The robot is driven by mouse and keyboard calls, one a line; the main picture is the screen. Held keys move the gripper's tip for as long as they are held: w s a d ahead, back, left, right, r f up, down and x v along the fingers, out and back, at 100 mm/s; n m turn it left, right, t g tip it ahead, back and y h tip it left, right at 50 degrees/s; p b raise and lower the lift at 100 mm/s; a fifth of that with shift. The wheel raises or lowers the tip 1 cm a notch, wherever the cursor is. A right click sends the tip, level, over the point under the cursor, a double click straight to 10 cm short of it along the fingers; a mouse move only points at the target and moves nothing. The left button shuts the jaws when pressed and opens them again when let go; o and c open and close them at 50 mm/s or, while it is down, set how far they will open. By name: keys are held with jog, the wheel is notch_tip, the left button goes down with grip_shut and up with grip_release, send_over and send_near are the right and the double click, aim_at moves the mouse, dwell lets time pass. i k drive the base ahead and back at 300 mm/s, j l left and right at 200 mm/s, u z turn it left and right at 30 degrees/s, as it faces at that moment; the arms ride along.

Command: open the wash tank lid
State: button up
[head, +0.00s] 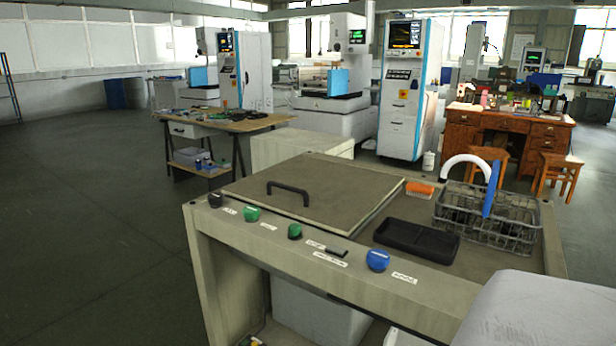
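The wash tank lid (325,190) is a flat grey-brown panel lying level on the left part of the bench top. It looks shut. A black bar handle (288,187) stands on the lid near its front left edge. The tank's inside is hidden under the lid. My gripper is not in view.
The bench front (345,272) carries green knobs (251,214), a blue knob (377,260) and labels. Right of the lid are an orange-handled brush (419,189), a black tray (416,238) and a wire basket (510,219). Open floor (90,220) lies left.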

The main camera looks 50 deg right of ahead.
aim_at(336, 198)
jog(key=i+z, duration=0.2)
jog(key=z, duration=0.2)
jog(key=i+j+z, duration=0.1)
jog(key=z, duration=0.25)
jog(key=i+j+z, duration=0.2)
jog(key=z, duration=0.2)
jog(key=i+z, duration=0.45)
jog(key=i+j+z, duration=0.4)
jog(key=i, duration=0.2)
